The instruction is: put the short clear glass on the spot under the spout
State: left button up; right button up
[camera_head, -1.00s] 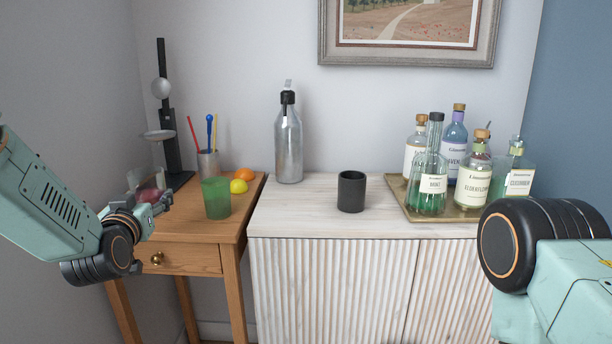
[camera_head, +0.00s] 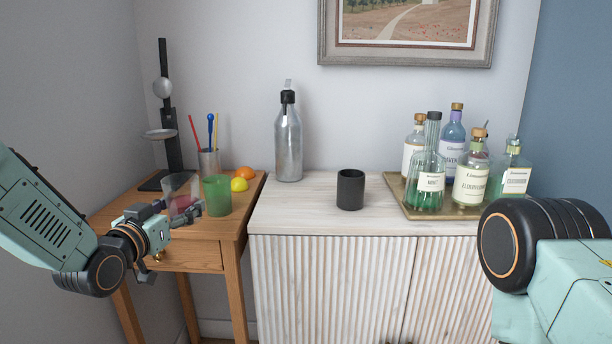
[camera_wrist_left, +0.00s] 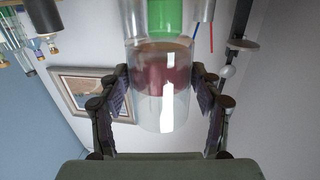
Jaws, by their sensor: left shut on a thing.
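The short clear glass (camera_head: 181,184) is in the fingers of my left gripper (camera_head: 186,212), above the left part of the wooden side table. It also shows between the two fingers in the left wrist view (camera_wrist_left: 152,95). A reddish band shows in or through it. In the head view the glass is close to the left side of the green tumbler (camera_head: 217,196). Whether it touches the tabletop I cannot tell. A black stand (camera_head: 170,110) with a round dish stands behind it. My right gripper is out of view; only part of that arm shows.
The side table (camera_head: 225,232) also holds a cup of stirrers (camera_head: 209,163), an orange (camera_head: 245,174) and a lemon (camera_head: 239,185). The white cabinet (camera_head: 300,210) bears a siphon bottle (camera_head: 288,145), a black cup (camera_head: 350,190) and a tray of bottles (camera_head: 455,213).

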pick_arm(q)
jog(key=s+d+f+m+g+h, duration=0.1)
jog(key=s+d+f+h, duration=0.1)
jog(key=s+f, duration=0.5)
jog(key=s+d+f+m+h, duration=0.2)
jog(key=s+d+f, duration=0.3)
jog(key=s, duration=1.1)
jog(key=shift+f+g+h, duration=0.4)
jog(key=shift+f+h, duration=0.1)
jog(key=shift+f, duration=1.05)
jog(key=shift+r, duration=0.1)
